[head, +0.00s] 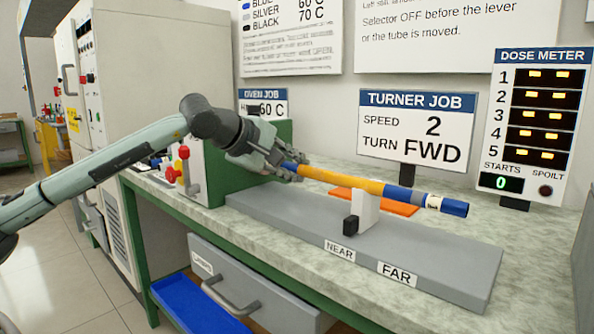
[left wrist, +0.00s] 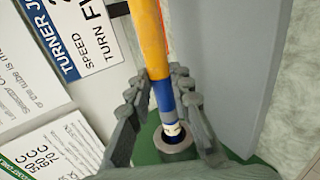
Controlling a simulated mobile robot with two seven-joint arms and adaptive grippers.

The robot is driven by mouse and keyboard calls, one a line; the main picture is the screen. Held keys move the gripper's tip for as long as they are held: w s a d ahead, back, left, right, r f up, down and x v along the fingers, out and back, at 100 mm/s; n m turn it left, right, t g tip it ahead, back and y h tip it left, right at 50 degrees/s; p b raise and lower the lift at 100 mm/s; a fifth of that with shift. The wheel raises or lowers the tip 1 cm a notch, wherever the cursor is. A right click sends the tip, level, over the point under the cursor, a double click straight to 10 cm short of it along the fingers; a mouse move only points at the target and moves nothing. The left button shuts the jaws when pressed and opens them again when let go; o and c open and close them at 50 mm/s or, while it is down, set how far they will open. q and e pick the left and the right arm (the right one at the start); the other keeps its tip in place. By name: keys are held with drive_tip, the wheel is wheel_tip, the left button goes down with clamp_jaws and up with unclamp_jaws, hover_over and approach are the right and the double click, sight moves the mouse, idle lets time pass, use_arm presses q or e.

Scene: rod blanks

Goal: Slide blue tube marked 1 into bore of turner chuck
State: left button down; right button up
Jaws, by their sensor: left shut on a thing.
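A long tube (head: 340,180), orange in the middle with blue ends, runs left to right above the grey bed. A white band (head: 433,202) marks its right end; I cannot read its number. My left gripper (head: 292,171) is shut on the tube near its left end. In the left wrist view the tube (left wrist: 153,45) passes between the fingers (left wrist: 161,90). Its blue end meets the dark bore of the grey chuck (left wrist: 178,153); how deep it sits I cannot tell. In the head view my gripper hides the chuck. My right gripper is out of view.
A white support (head: 366,209) with a black knob stands under the tube on the grey bed (head: 290,215), marked NEAR and FAR. An orange mat (head: 398,209) lies behind. The green machine (head: 200,168) with red knobs is left. A blue tray (head: 195,305) is below.

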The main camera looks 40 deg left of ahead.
use_arm(q)
drive_tip(key=shift+a+b, duration=0.7)
drive_tip(key=shift+a, duration=0.25)
drive_tip(key=c, duration=1.3)
unclamp_jaws()
drive_tip(key=shift+s+r, duration=0.3)
drive_tip(key=shift+s, duration=0.3)
drive_tip(key=s+a+r, duration=0.1)
drive_tip(key=s, duration=1.2)
drive_tip(key=shift+s, duration=0.15)
drive_tip(key=shift+a, duration=0.1)
